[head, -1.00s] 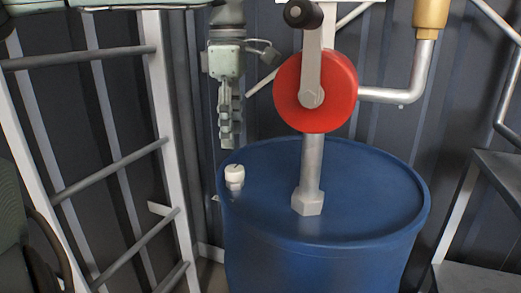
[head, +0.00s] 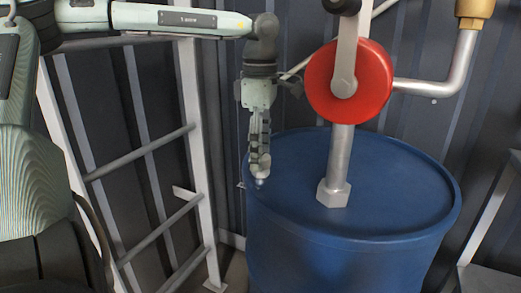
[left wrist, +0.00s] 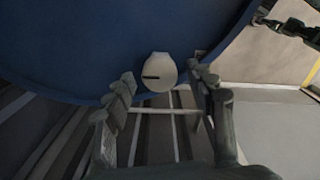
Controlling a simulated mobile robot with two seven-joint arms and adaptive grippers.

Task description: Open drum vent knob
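The white vent knob (left wrist: 159,72) with a dark slot stands near the edge of the blue drum (head: 400,190). In the head view it is mostly hidden behind the fingertips of my left gripper (head: 259,172), at the drum's left rim. In the left wrist view my left gripper (left wrist: 163,82) is open, with one finger on each side of the knob. Gaps show between the knob and both fingers, so I see no contact. My right gripper is not recognisable in either view.
A red pump wheel (head: 378,85) and metal pipe (head: 341,160) rise from the drum top, right of my left gripper. A ladder (head: 150,150) stands left. Grey steps (head: 490,225) stand at the right. A dark jointed shape (left wrist: 290,30) is unclear.

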